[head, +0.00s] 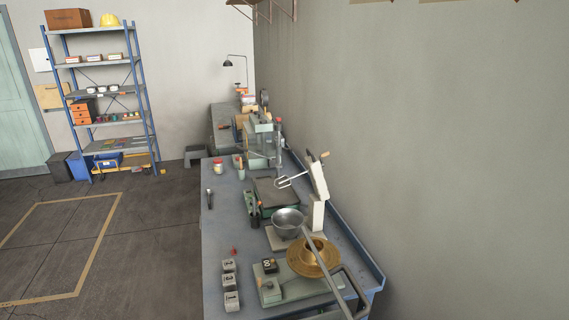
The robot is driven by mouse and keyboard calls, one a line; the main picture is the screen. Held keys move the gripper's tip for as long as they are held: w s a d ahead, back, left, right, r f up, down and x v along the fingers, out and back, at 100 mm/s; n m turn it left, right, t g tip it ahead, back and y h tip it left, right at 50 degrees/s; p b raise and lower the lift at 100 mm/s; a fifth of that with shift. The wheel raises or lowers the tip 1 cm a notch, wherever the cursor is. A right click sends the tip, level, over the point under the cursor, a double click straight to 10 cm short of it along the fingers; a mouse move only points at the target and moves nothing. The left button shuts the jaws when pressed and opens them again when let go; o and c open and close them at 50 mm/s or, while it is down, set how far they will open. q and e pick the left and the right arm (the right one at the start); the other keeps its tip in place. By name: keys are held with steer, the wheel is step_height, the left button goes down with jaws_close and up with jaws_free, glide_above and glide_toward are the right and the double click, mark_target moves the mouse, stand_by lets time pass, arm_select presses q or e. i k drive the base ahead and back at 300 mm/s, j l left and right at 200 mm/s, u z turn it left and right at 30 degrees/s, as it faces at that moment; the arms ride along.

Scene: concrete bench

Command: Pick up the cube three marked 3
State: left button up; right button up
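Three pale grey cubes stand in a row near the left edge of the bench, at the lower middle of the head view. The far cube (229,265), the middle cube (230,281) and the near cube (232,301) each carry dark marks. The marks are too small to read surely, so I cannot tell which is the cube marked 3. Neither of my grippers is in view.
The bench (222,222) runs away along the wall. A brass disc (313,257), a metal bowl (288,222) and a grey bent bar (345,283) stand right of the cubes. A small red object (233,252) lies behind them. Bare bench lies farther back on the left.

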mark_target(229, 282)
steer(key=i+l+z, duration=0.15)
steer(key=z, duration=0.15)
steer(key=i+l+z, duration=0.15)
steer(key=z, duration=0.2)
steer(key=j+u, duration=0.15)
steer(key=u, duration=0.25)
steer(key=j+u, duration=0.15)
steer(key=u, duration=0.25)
steer(key=l+u, duration=0.3)
steer(key=i+j+z, duration=0.45)
steer(key=z, duration=0.15)
steer(key=i+j+z, duration=0.4)
steer(key=j+z, duration=0.2)
steer(key=i+j+z, duration=0.1)
steer(key=j+z, duration=0.2)
steer(key=j, duration=0.2)
steer(key=i+j+z, duration=0.1)
steer(key=j+z, duration=0.55)
steer(key=j, duration=0.2)
steer(key=j+z, duration=0.3)
steer(key=j, duration=0.15)
